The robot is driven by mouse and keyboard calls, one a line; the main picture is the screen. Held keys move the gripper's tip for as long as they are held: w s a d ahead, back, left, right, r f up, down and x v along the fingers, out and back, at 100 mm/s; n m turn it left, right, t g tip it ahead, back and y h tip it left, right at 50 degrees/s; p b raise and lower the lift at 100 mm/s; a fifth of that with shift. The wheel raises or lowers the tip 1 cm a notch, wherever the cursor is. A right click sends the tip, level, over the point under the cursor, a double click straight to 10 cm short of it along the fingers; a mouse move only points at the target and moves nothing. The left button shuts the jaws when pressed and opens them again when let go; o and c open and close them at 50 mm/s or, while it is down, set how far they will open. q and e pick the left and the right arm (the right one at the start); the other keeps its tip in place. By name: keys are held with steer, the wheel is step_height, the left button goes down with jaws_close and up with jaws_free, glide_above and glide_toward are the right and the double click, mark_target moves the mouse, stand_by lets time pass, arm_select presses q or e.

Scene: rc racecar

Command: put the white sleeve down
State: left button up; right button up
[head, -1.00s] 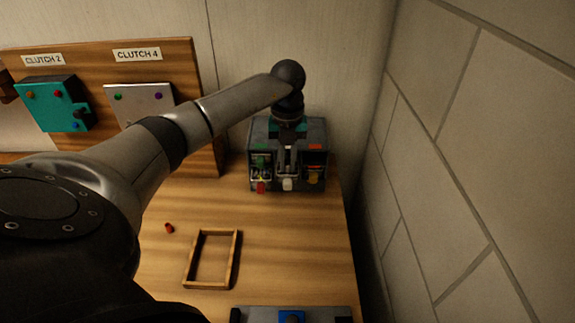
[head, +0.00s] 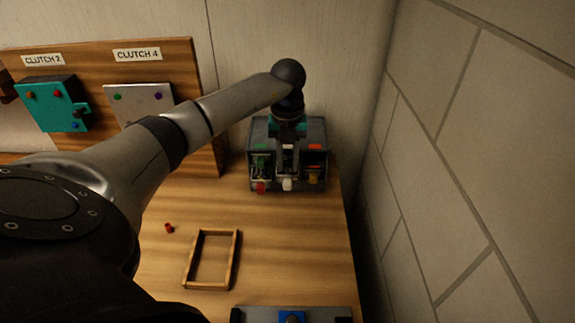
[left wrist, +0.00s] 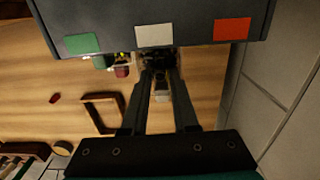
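A grey sorting box (head: 259,128) stands at the back right of the table, with green, white and red labels; its labelled top edge also shows in the left wrist view (left wrist: 185,28). The white sleeve (head: 287,184) is at the front of its middle compartment, and appears between the fingers in the left wrist view (left wrist: 162,94). My left gripper (head: 287,165) points down into that compartment. Its fingers (left wrist: 161,74) look apart, with a gap on each side of the sleeve. The fingertips are partly hidden by the box. My right gripper is not in view.
An empty wooden frame (head: 235,262) and a small red part (head: 169,228) lie on the table. A brick wall (head: 450,180) rises at right. Clutch boxes hang on a panel (head: 100,64) behind.

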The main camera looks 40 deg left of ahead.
arm_select(q)
step_height(320, 180, up, 11)
steer(key=shift+f, duration=0.2)
stand_by(0.3)
